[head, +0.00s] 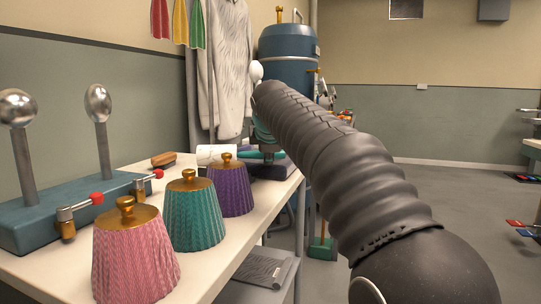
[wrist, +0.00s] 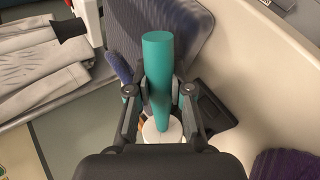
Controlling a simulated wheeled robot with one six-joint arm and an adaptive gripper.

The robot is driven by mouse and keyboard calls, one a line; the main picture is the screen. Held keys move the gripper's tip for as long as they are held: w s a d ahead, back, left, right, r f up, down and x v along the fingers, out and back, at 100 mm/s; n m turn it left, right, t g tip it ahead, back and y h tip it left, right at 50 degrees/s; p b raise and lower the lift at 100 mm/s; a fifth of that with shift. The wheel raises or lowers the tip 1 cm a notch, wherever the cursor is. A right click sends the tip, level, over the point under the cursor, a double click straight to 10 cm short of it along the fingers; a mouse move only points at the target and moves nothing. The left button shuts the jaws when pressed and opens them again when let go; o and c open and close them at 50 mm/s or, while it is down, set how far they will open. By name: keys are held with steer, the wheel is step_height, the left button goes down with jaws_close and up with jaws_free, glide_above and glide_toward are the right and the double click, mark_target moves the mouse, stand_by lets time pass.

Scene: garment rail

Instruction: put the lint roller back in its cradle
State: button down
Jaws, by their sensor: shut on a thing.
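The lint roller has a teal handle (wrist: 158,65) and a white roll (head: 216,153). In the wrist view the handle lies between the two fingers of my gripper (wrist: 160,98), which is shut on it. The white end (wrist: 163,131) shows below the fingers. In the head view the roller lies roughly level above the far end of the bench, its roll pointing left; the black arm hides part of my gripper. A small dark holder (wrist: 214,108) lies right of the fingers in the wrist view; I cannot tell if it is the cradle.
Pink (head: 135,255), teal (head: 193,215) and purple (head: 231,190) pleated cones with brass knobs stand along the bench (head: 215,264). A blue base (head: 75,222) with metal ball posts is at left. A brush (head: 163,159) lies behind. A quilted pad (wrist: 195,35) is close to the roller.

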steer(key=shift+f, duration=0.45)
steer(key=c, duration=1.1)
jaws_free()
steer(key=shift+f, duration=0.1)
steer(key=shift+o, duration=0.2)
steer(key=shift+r, duration=0.35)
steer(key=p+v, duration=0.1)
steer(key=v, duration=1.1)
steer(key=shift+r, duration=0.55)
